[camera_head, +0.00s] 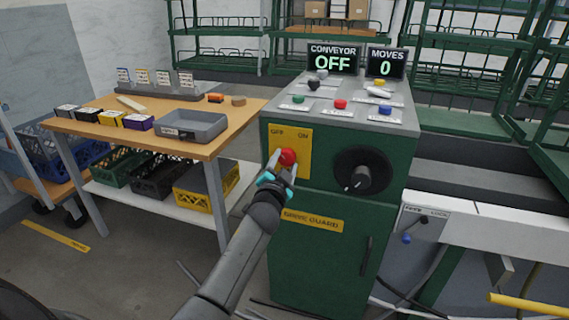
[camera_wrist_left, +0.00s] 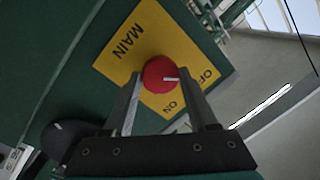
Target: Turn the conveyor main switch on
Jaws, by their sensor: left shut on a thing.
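The conveyor main switch is a red round knob (camera_head: 288,157) on a yellow plate (camera_head: 304,146) marked OFF and ON, on the front of the green cabinet (camera_head: 330,262). In the left wrist view the red knob (camera_wrist_left: 160,75) lies between the fingertips, and its white mark points roughly toward the OFF lettering. The plate also reads MAIN there. My left gripper (camera_head: 284,165) is shut on the knob, one finger on each side. The conveyor display (camera_head: 333,60) reads OFF. My right gripper is not in view.
A large black dial (camera_head: 365,172) sits right of the knob. Several coloured buttons line the cabinet's sloped top, below a MOVES display (camera_head: 386,64) reading 0. A wooden table (camera_head: 235,110) with a grey tray (camera_head: 190,126) stands left. A conveyor (camera_head: 480,187) is at right.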

